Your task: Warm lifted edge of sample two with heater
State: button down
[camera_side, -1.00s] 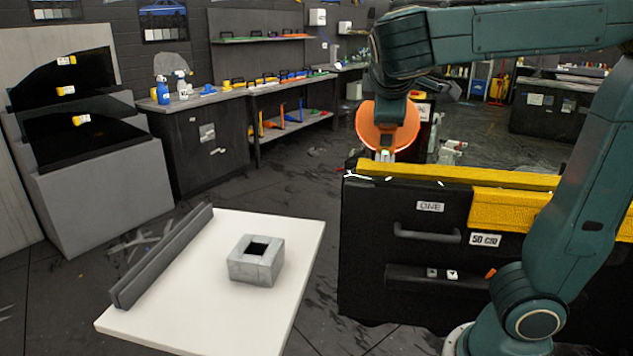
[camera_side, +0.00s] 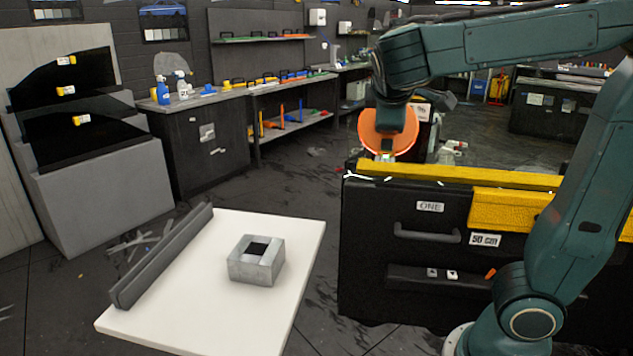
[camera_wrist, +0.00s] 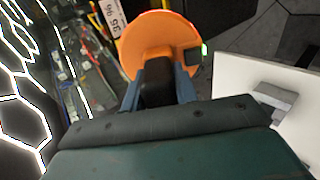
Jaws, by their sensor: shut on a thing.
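My gripper (camera_wrist: 158,88) is shut on the heater (camera_wrist: 150,42), a tool with a dark handle and a large orange round body. In the side view the heater (camera_side: 374,132) hangs below my wrist, just above and behind the left end of a black panel (camera_side: 420,270) labelled ONE. Its dark, yellowish tip sits close to the panel's top edge; I cannot tell if it touches. White curled marks show along that edge. I cannot make out which piece is sample two; several black film sheets with yellow tags (camera_side: 82,119) stand on the left.
A white table (camera_side: 200,310) carries a grey block (camera_side: 262,262) with a square opening and a long dark bar (camera_side: 165,258). Benches stand behind; floor lies between table and panel.

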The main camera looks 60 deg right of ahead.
jog(key=shift+x, duration=1.95)
jog(key=shift+w, duration=0.1)
jog(key=shift+w+a+f+n, duration=0.15)
jog(key=shift+w+n, duration=0.15)
jog(key=shift+w, duration=0.25)
jog(key=w+a+f+n+t+y, duration=0.3)
jog(key=w+a+f+n+y, duration=0.2)
jog(key=w+a+f, duration=0.3)
jog(key=w+a+f+n+t+y, duration=0.3)
jog(key=w+a+f+n+y, duration=0.2)
jog(key=w, duration=1)
jog(key=a+f+n, duration=0.3)
jog(key=a, duration=0.2)
jog(key=shift+w+t, duration=0.25)
jog(key=shift+t, duration=0.15)
dwell(2.2)
